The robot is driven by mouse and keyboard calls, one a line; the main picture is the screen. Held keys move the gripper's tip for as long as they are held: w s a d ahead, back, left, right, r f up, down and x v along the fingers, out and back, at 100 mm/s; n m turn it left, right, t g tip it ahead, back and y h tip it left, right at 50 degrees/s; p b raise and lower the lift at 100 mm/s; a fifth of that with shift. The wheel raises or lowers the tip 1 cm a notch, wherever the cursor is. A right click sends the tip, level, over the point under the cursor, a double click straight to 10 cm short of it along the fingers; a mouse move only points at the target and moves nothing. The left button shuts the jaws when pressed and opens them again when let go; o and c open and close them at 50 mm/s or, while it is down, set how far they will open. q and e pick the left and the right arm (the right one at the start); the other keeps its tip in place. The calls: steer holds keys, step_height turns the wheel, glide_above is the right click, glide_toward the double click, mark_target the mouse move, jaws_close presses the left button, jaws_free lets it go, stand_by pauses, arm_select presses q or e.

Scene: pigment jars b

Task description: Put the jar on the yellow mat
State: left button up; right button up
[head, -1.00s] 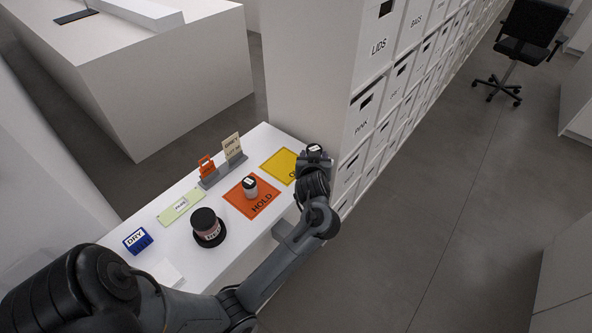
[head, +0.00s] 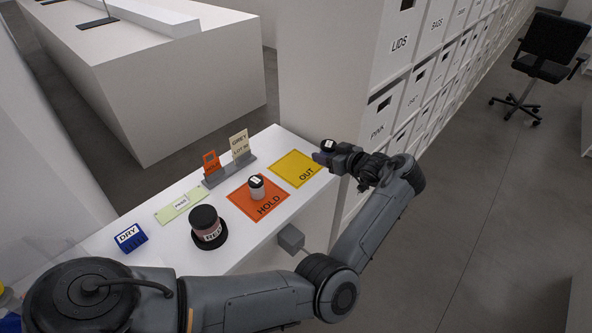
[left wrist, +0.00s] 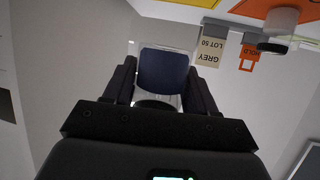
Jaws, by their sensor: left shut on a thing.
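The yellow mat (head: 294,164), marked OUT, lies bare at the far right end of the white counter. A second jar (head: 256,189), white with a black lid, stands on the orange HOLD mat (head: 243,205). My right gripper is not in view.
Behind the mats stands a grey holder (head: 228,173) with an orange tag and a GREY LOT 50 card (head: 239,145). Labelled drawers (head: 398,50) rise at right.

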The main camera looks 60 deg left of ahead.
arm_select(q)
steer(key=b, duration=0.1)
glide_above(296, 175)
step_height(296, 175, down, 6)
steer(key=shift+f, duration=0.2)
steer(key=shift+f+b, duration=0.55)
steer(key=shift+f, duration=1.4)
steer(key=shift+f, duration=0.1)
steer(key=o, duration=1.1)
steer(key=shift+c, duration=0.2)
steer(key=shift+d+r, duration=0.2)
steer(key=shift+d, duration=0.05)
steer(key=p+v, duration=0.2)
steer(key=v, duration=0.9)
steer(key=shift+d, duration=0.25)
